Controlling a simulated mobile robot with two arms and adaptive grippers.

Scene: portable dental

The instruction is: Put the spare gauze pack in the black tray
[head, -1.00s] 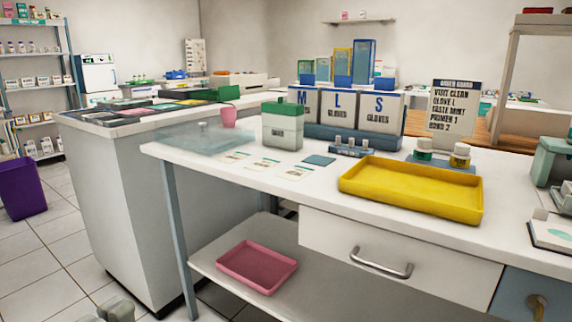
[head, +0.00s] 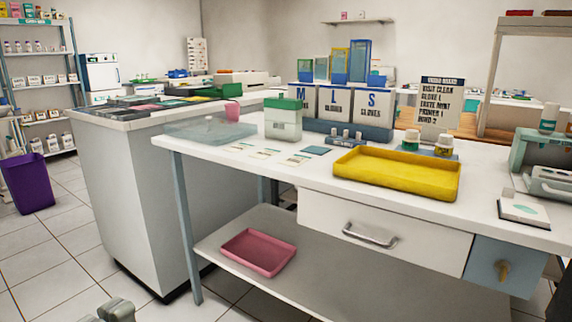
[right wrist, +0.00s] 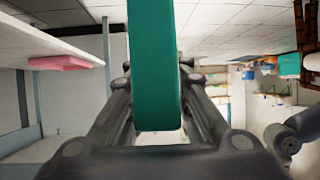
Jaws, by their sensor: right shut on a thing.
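In the right wrist view, my right gripper (right wrist: 157,105) is shut on a flat teal pack (right wrist: 152,60), which I take as the spare gauze pack. It reaches out past the fingers to the top of the picture, and no label shows. My right gripper is outside the head view. Several flat dark pieces (head: 128,101) lie on the back-left counter; I cannot tell which is the black tray. Two grey rounded parts of mine (head: 117,310) show at the bottom left of the head view, perhaps my left gripper; its fingertips are out of the picture.
The near white table (head: 230,162) holds a yellow tray (head: 395,177), a green-lidded box (head: 284,120), glove boxes (head: 350,104) and cards. A pink tray (head: 258,252) lies on its lower shelf. A purple bin (head: 28,183) stands left, with open floor (head: 60,250) before the counter.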

